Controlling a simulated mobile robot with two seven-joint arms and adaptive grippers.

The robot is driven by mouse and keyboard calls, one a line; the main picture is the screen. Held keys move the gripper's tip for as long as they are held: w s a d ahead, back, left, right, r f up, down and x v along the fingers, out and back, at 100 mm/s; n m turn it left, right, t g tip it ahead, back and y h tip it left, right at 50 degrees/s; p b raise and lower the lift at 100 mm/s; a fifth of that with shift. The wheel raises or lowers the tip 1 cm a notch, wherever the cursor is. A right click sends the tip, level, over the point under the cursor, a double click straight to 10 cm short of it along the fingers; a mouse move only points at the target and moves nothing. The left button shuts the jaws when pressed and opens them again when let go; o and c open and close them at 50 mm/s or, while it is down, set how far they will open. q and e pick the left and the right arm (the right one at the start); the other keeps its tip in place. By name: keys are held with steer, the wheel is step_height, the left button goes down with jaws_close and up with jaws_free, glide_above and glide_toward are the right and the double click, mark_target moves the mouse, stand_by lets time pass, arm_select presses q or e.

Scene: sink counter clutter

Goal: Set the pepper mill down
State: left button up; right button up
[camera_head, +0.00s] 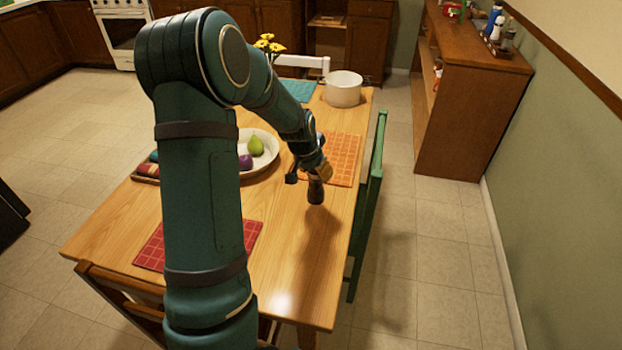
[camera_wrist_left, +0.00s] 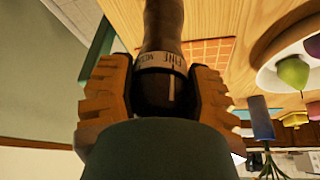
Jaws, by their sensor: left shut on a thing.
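The pepper mill (camera_head: 316,190) is a dark brown turned piece with a pale lettered band. My left gripper (camera_head: 318,170) is shut on it and holds it upright over the right part of the wooden table (camera_head: 290,250). In the left wrist view the two orange-brown fingers (camera_wrist_left: 155,95) close on both sides of the mill (camera_wrist_left: 160,25) around its lettered band. The mill's lower end is at or just above the tabletop; I cannot tell whether it touches. My right gripper is not in view.
A white bowl (camera_head: 264,166) with a green pear (camera_head: 256,146) and a purple fruit (camera_head: 245,162) stands left of the gripper. An orange placemat (camera_head: 345,155) and a white pot (camera_head: 343,90) lie beyond. A green chair (camera_head: 371,190) borders the right edge. Bare wood lies in front.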

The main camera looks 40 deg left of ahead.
mark_target(315, 180)
arm_select(q)
step_height(315, 180, down, 4)
steer(key=shift+r+b, duration=0.1)
steer(key=shift+b, duration=0.4)
steer(key=shift+r, duration=0.1)
steer(key=o, duration=1.2)
steer(key=shift+o, duration=0.2)
steer(key=a+p+v, duration=0.1)
steer(key=p+v, duration=0.2)
steer(key=v, duration=0.9)
steer(key=d+f+g+h, duration=0.1)
steer(key=d+f+h, duration=0.1)
steer(key=d+f, duration=1.35)
steer(key=s+d+f+g+h, duration=0.1)
steer(key=s+d+f, duration=0.3)
steer(key=d, duration=0.5)
steer(key=s+d+f+h, duration=0.1)
steer(key=s+d+f, duration=0.3)
steer(key=s+d, duration=0.4)
steer(key=shift+s+d+f+g, duration=0.2)
steer(key=shift+d+f+g, duration=0.2)
steer(key=shift+d, duration=0.7)
